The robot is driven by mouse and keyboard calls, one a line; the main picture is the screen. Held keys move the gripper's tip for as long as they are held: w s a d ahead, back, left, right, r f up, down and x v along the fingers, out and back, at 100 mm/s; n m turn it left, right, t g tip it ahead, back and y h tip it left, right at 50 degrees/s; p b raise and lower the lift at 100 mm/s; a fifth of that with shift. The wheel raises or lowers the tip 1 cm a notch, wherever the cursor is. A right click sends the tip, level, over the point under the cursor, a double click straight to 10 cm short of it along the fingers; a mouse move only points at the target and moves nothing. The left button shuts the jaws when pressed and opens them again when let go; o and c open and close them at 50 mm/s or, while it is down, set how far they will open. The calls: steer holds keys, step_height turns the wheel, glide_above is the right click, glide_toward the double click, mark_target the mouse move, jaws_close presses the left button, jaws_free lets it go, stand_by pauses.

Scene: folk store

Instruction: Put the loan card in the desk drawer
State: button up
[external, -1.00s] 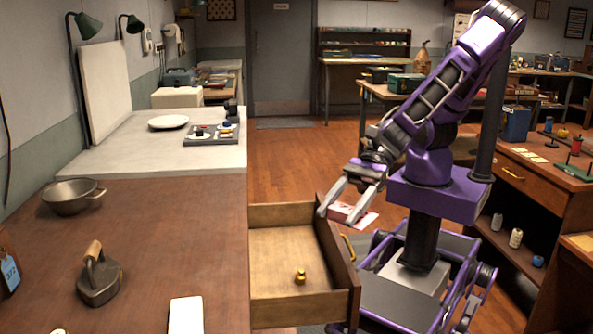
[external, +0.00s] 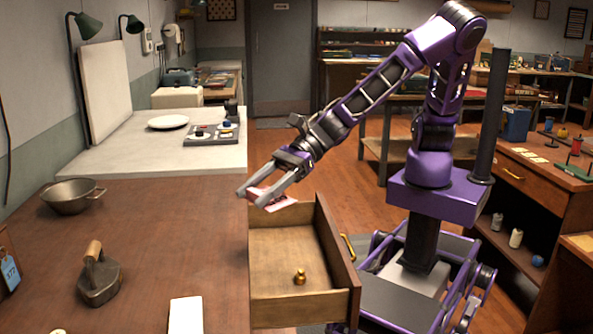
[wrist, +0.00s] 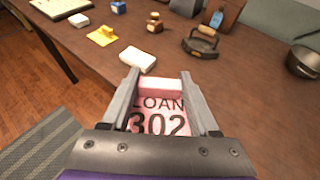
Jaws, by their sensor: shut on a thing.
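The loan card is a pink card printed "LOAN 302" (wrist: 158,118), held between the fingers in the wrist view. My gripper (external: 255,199) is shut on it, above the back left part of the open drawer, near the desk's right edge. The card (external: 278,202) also shows between the fingers in the external view. The desk drawer (external: 284,254) is pulled out from the desk (external: 150,240). A small brass weight (external: 300,277) stands on its floor, near the front; the rest of the visible floor is bare.
On the desk are a flat iron (external: 99,280), a metal colander (external: 70,196) and a white block (external: 186,315). The wrist view also shows a yellow item (wrist: 102,36) and small bottles near the desk's far side.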

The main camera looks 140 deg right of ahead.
steer(key=s+d+f+m+h, duration=0.1)
steer(key=d+m+h, duration=0.15)
steer(key=d, duration=1.75)
steer(key=r+m+g+h+b, duration=0.2)
steer(key=m+g+h, duration=0.4)
steer(key=m, duration=0.1)
glide_above(212, 154)
steer(key=shift+n, duration=0.25)
steer(key=f, duration=0.5)
steer(key=shift+w+a+f, duration=0.15)
steer(key=shift+w+f, duration=0.05)
steer(key=shift+f, duration=0.1)
step_height(212, 154, down, 6)
steer(key=shift+r+b, duration=0.15)
steer(key=shift+b, duration=0.15)
steer(key=shift+f+b, duration=0.6)
steer(key=shift+f, duration=1.3)
